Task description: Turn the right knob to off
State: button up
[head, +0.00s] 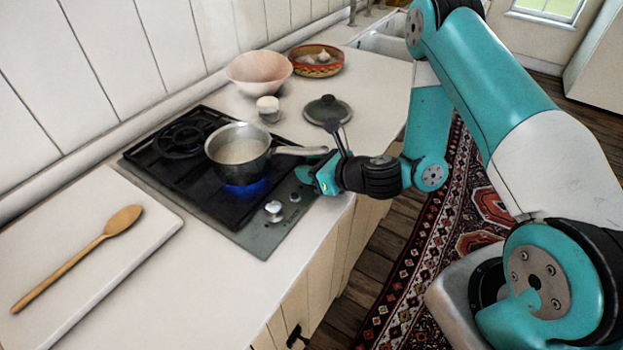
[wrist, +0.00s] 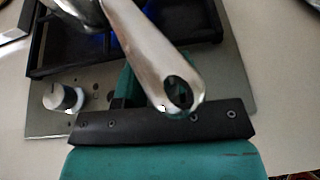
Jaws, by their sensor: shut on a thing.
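The hob (head: 262,238) has a saucepan (head: 238,150) on its front burner, with a blue flame (head: 243,188) lit beneath it. The pan's handle (head: 302,150) reaches right, over my gripper. The left knob (head: 273,208) stands silver and free on the control strip; it also shows at the left in the wrist view (wrist: 62,98). My gripper (head: 309,176) is low at the strip's right end, shut on the right knob. The knob is hidden by the gripper, and its angle cannot be seen. In the wrist view the handle (wrist: 150,50) covers part of the fingers.
A pot lid (head: 327,109), a white-topped jar (head: 268,108), a pink bowl (head: 258,70) and a patterned bowl (head: 316,60) with garlic stand behind. A wooden spoon (head: 75,255) lies on a white board (head: 120,205). The counter in front of the hob is clear.

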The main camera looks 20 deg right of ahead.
jog(key=f+b, duration=0.1)
jog(key=b, duration=0.3)
jog(key=shift+w+m+t+h, duration=0.1)
jog(key=shift+m+t+h, duration=0.3)
jog(key=shift+a+r+m+h+b, duration=0.1)
jog(key=shift+r+m+h+b, duration=0.3)
jog(key=shift+m+b, duration=0.15)
jog(key=shift+s+m+t+h, duration=0.2)
jog(key=shift+m+t+h, duration=0.2)
jog(key=shift+m+h, duration=0.5)
jog(key=shift+a+r+m+h, duration=0.15)
jog(key=shift+m+h, duration=0.4)
jog(key=shift+h, duration=0.35)
jog(key=m+h+p, duration=0.1)
jog(key=p, duration=0.2)
jog(key=shift+r+m+t+h, duration=0.15)
jog(key=shift+m+t+h, duration=0.15)
jog(key=shift+h, duration=0.1)
jog(key=shift+m+h+p, duration=0.3)
jog(key=shift+p, duration=0.4)
jog(key=shift+s+f+h, duration=0.15)
jog(key=shift+f+h, duration=0.15)
jog(key=shift+f, duration=0.05)
jog(key=o, duration=0.9)
jog(key=shift+r, duration=0.1)
